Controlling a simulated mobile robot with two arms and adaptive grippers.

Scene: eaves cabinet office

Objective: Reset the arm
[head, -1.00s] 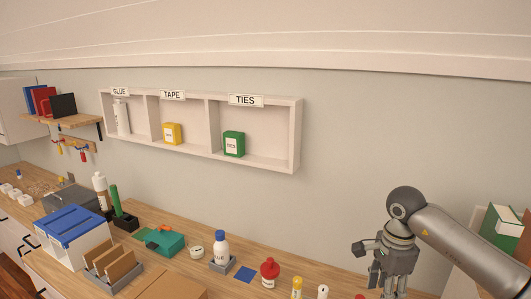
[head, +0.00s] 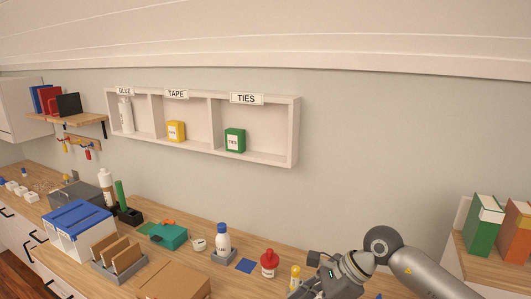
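My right arm comes in from the right edge of the head view. Its gripper (head: 322,287) hangs low over the front part of the counter, close to the yellow-capped bottle (head: 295,277). The fingertips run towards the bottom edge of the view, so whether it is open or shut does not show. I see nothing clearly held in it. My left arm and gripper are out of view.
A wall cubby (head: 292,138) holds a white bottle (head: 126,115), a yellow box (head: 176,131) and a green box (head: 235,141). On the counter stand a red bottle (head: 269,264), a blue-capped bottle (head: 223,240) and a cardboard box (head: 172,283). Binders (head: 484,226) stand at the right.

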